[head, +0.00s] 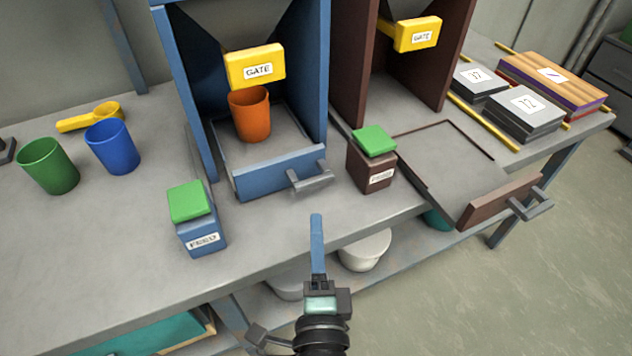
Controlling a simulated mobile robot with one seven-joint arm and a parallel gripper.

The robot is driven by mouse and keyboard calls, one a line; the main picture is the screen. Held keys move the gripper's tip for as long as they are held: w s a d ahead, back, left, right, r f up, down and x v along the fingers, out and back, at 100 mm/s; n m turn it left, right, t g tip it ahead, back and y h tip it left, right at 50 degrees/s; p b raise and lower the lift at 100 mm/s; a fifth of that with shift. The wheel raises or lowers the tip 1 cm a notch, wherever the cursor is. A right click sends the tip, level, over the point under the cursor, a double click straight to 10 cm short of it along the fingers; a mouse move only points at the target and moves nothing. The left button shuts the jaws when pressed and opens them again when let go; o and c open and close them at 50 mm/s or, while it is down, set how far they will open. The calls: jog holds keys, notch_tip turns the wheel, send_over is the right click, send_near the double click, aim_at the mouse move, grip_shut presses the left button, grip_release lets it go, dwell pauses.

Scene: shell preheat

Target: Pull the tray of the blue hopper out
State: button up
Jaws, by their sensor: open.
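The blue hopper (187,90) stands at the centre of the bench with a yellow gate (255,67) on it. Its grey-floored tray (275,174) has a blue front with a grey bar handle (311,181). The front sits near the front of the hopper's side walls. An orange cup (250,116) stands in the tray below the gate. My gripper (316,222) is open and empty, in front of the tray and apart from the handle. Its fingers line up in this view, so their gap is hidden.
A blue feed box (203,232) and brown feed box (371,170) flank the tray. The brown hopper's tray (485,204) sticks out past the bench edge at right. Green (47,166) and blue cups (112,147) stand left. White bowl (364,252) sits below the bench.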

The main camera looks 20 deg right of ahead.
aim_at(314, 184)
jog(key=b+x, duration=0.1)
jog(key=x, duration=1)
jog(key=shift+w+d, duration=0.1)
jog(key=shift+w, duration=0.25)
grip_shut()
dwell(1.0)
